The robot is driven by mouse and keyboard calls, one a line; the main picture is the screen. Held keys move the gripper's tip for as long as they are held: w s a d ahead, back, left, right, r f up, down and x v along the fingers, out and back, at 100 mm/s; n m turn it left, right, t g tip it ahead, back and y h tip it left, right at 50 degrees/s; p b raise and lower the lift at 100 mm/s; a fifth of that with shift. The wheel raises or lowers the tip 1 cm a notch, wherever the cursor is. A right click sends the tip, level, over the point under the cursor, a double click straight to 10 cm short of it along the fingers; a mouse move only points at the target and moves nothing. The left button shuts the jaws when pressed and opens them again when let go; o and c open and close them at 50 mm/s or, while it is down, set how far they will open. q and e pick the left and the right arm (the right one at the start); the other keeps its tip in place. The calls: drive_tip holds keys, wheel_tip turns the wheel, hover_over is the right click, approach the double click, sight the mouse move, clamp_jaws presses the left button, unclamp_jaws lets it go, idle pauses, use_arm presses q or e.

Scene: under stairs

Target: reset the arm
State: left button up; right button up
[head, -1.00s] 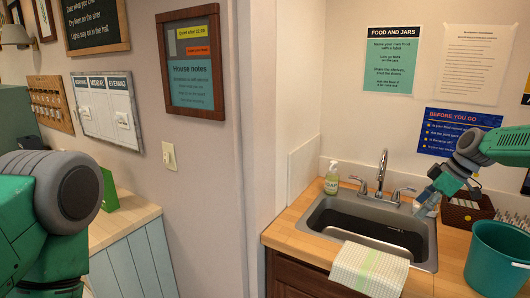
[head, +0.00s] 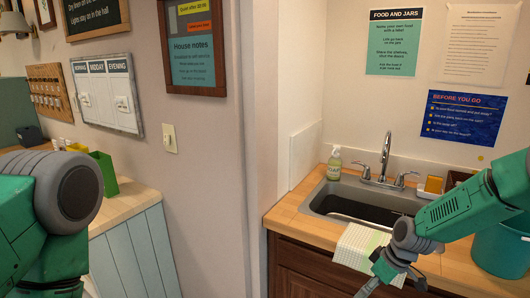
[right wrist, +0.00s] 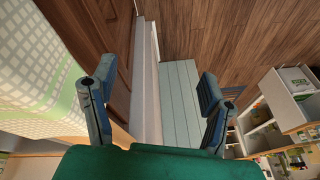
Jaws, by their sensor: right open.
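My right arm comes in from the right in the head view, reaching down in front of the counter. My right gripper (head: 388,283) is low beside the hanging towel and partly cut by the bottom edge. In the right wrist view the right gripper (right wrist: 154,84) has its two fingers spread wide with nothing between them. The checked green and white towel (head: 355,247) hangs over the counter's front edge; it also fills the left side of the right wrist view (right wrist: 35,75). Only upper links of my left arm show at the left; its gripper is out of view.
The sink (head: 360,201) is set in the wooden counter (head: 285,214), with a soap bottle (head: 334,164) behind. A teal bin (head: 500,252) stands right, partly behind my right arm. A low cabinet (head: 130,255) is at left. Wooden floor (right wrist: 225,35) shows below the gripper.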

drive_tip(key=s+a+f+m+g+h+b, duration=0.1)
drive_tip(key=s+a+f+m+b, duration=0.15)
drive_tip(key=s+f, duration=0.75)
drive_tip(key=s+a+f+m+h+b, duration=0.1)
drive_tip(key=s+a+f+b, duration=0.25)
drive_tip(key=s+f, duration=0.55)
use_arm(q)
wheel_tip(320, 180, down, 13)
drive_tip(key=b, duration=0.5)
drive_tip(key=shift+a, duration=0.3)
use_arm(e)
drive_tip(key=s+d+m, duration=0.2)
drive_tip(key=s, duration=0.7)
drive_tip(key=s+d+f+m+h, duration=0.1)
drive_tip(key=s+d+m, duration=0.1)
drive_tip(key=s, duration=0.8)
drive_tip(key=shift+s+d, duration=0.3)
drive_tip(key=shift+d, duration=0.55)
use_arm(q)
drive_tip(key=shift+a, duration=0.15)
use_arm(e)
drive_tip(key=shift+a, duration=0.1)
